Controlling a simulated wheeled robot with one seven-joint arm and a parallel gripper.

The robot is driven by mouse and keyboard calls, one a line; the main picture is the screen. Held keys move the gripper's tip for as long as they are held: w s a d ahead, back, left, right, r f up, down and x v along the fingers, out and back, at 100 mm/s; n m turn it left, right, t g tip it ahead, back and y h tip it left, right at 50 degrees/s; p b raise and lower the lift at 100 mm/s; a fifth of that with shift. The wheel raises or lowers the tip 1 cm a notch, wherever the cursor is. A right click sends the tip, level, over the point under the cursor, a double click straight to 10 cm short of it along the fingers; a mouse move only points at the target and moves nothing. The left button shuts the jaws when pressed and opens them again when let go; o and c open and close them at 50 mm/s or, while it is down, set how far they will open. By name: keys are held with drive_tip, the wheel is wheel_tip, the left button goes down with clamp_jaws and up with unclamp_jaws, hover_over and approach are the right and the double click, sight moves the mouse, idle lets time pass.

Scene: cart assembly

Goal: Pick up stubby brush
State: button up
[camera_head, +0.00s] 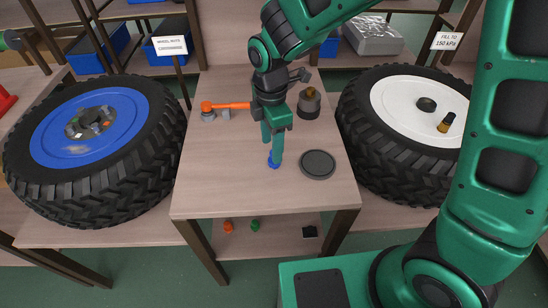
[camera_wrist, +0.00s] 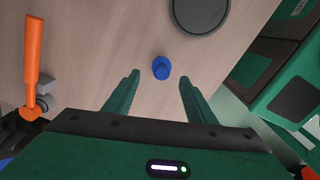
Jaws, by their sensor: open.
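My gripper (camera_head: 271,148) is open and points down over the front middle of the small wooden table. A small blue knob-like piece (camera_head: 273,163) stands on the table just below the fingertips. In the wrist view the blue piece (camera_wrist: 161,68) lies between and slightly beyond the open fingertips (camera_wrist: 159,82), with nothing held. A short black-and-gold piece (camera_head: 446,122), looking like a stubby brush, lies on the white hub of the right wheel, away from my gripper. I cannot tell for certain which piece is the stubby brush.
A dark round lid (camera_head: 317,164) lies right of the blue piece. Behind my gripper are an orange-handled hammer (camera_head: 230,106) and a grey pot with a brown top (camera_head: 309,103). Large tyres with a blue hub (camera_head: 90,128) and a white hub (camera_head: 400,105) flank the table.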

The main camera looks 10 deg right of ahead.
drive_tip(key=shift+d+f, duration=0.2)
drive_tip(key=shift+f, duration=1.1)
drive_tip(key=shift+d+f, duration=0.15)
drive_tip(key=shift+f, duration=1.15)
drive_tip(key=shift+w, duration=0.1)
drive_tip(key=c, duration=1.2)
drive_tip(key=shift+c, duration=0.2)
drive_tip(key=shift+r, duration=0.1)
drive_tip(key=shift+r, duration=0.5)
wheel_tip(320, 180, up, 3)
drive_tip(key=shift+f, duration=0.1)
drive_tip(key=s+a+r, duration=0.7)
drive_tip(key=s+a, duration=0.1)
drive_tip(key=shift+s, duration=0.3)
